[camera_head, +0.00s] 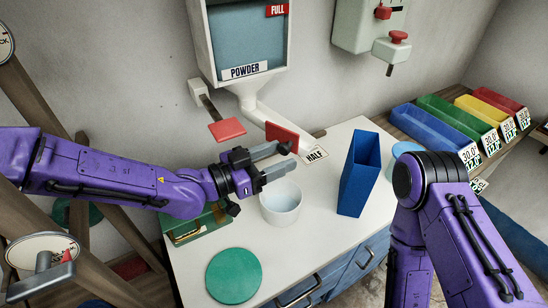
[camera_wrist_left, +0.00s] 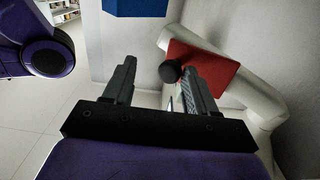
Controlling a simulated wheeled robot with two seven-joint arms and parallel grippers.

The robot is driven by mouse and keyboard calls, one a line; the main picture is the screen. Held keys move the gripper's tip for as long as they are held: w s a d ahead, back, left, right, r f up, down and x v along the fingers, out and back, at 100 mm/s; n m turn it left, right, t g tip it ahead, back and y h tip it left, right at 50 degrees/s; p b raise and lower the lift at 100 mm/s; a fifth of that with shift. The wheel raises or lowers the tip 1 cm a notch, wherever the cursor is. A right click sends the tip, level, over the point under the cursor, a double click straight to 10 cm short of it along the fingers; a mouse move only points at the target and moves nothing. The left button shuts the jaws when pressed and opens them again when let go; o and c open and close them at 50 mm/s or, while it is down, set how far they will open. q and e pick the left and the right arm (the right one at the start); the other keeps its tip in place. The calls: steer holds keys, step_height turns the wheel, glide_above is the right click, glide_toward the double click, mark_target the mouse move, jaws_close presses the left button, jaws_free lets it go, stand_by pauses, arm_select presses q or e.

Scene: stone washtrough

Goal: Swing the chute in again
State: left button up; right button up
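The white chute (camera_head: 262,112) runs from under the powder hopper (camera_head: 246,40) down to the right along the wall. A red plate (camera_head: 282,136) sits on it; in the left wrist view the plate (camera_wrist_left: 205,70) has a black knob (camera_wrist_left: 170,71) in front of it. My left gripper (camera_head: 285,160) is open beside the red plate, above a white bucket (camera_head: 281,210). In the left wrist view the knob appears between the fingers (camera_wrist_left: 160,68), close to the right one; contact cannot be told. My right arm shows at the right, but its gripper is out of view.
Another red plate (camera_head: 227,129) is on a lever left of the chute. A tall blue container (camera_head: 359,175) stands right of the bucket on the white counter (camera_head: 185,262). A green disc (camera_head: 234,276) lies in front. A HALF label (camera_head: 316,155) lies near the chute's end.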

stand_by(0.4)
arm_select(q)
steer(key=shift+a, duration=0.2)
steer(key=b+v, duration=0.1)
steer(key=v, duration=0.9)
arm_select(e)
steer(key=shift+w+f, duration=0.1)
steer(key=shift+f, duration=0.7)
